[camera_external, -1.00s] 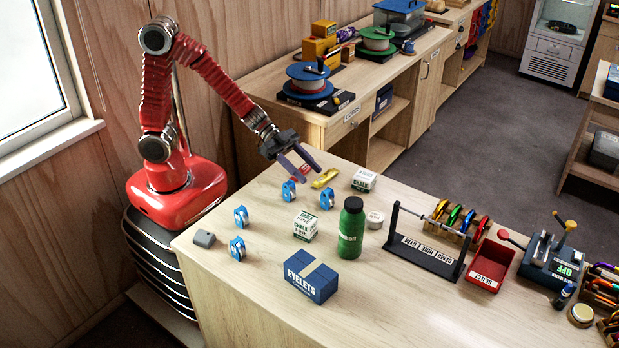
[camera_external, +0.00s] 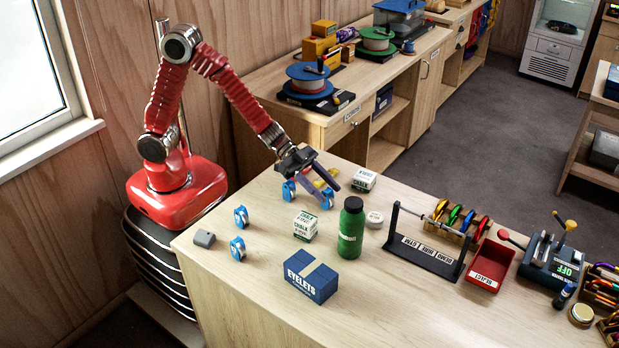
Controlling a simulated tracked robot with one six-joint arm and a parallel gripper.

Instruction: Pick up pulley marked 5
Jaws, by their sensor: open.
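Several small blue pulleys stand on the bench: one by the gripper's fingertips (camera_external: 327,202), one just left of the fingers (camera_external: 288,192), one farther left (camera_external: 241,216) and one nearer the front (camera_external: 237,249). Their number marks are too small to read, so I cannot tell which is marked 5. My gripper (camera_external: 331,193) is open and angled down, its fingertips at or just above the pulley on the right. The fingers partly cover that pulley. I cannot tell whether they touch it.
A yellow item (camera_external: 321,183) is partly hidden behind the fingers. White chalk boxes (camera_external: 305,226) (camera_external: 364,180), a green bottle (camera_external: 351,232), a blue eyelets box (camera_external: 311,277) and a grey block (camera_external: 204,239) stand around. A rack (camera_external: 430,256) and red tray (camera_external: 488,266) are farther right.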

